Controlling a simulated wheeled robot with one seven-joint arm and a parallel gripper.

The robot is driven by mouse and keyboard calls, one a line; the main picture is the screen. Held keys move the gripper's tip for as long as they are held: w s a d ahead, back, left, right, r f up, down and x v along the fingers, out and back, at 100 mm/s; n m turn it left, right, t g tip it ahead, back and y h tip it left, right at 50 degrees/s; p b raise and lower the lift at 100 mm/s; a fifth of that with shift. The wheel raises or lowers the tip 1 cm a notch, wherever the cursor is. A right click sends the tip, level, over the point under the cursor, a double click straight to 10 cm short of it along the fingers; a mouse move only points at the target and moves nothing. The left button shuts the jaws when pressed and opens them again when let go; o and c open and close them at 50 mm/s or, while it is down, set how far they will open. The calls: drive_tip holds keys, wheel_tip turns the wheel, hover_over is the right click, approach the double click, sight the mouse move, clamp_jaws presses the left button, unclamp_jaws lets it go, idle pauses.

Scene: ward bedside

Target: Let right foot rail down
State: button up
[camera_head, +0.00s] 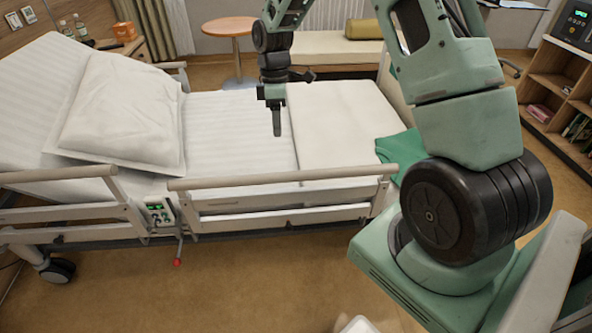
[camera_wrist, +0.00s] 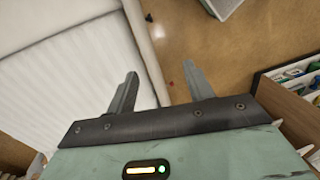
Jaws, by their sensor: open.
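The near foot-end rail (camera_head: 285,183) of the bed stands raised, a pale bar over white panels along the near mattress edge. A lever with a red knob (camera_head: 177,262) hangs below its left end, by a small control panel (camera_head: 158,211). My gripper (camera_head: 277,133) points down above the bed, beyond the rail and apart from it. In the wrist view my gripper (camera_wrist: 158,75) shows two spread fingers with nothing between them. A tiny red spot shows on the floor area between them; I cannot tell what it is.
The near head-end rail (camera_head: 58,174) is also up. A pillow (camera_head: 120,110), a folded white blanket (camera_head: 345,125) and green cloth (camera_head: 398,148) lie on the bed. A shelf (camera_head: 560,95) stands at right. Floor (camera_head: 240,280) before the bed is mostly clear.

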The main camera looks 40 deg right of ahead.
approach(296, 172)
drive_tip(key=f, duration=0.3)
drive_tip(key=s+f+p, duration=0.1)
drive_tip(key=f, duration=0.2)
drive_tip(key=f+p, duration=0.1)
drive_tip(key=f, duration=0.2)
drive_tip(key=shift+s+a+f, duration=0.15)
drive_tip(key=shift+a+f, duration=0.2)
drive_tip(key=shift+a, duration=0.05)
clamp_jaws()
drive_tip(key=shift+s+a, duration=0.1)
drive_tip(key=shift+s, duration=0.05)
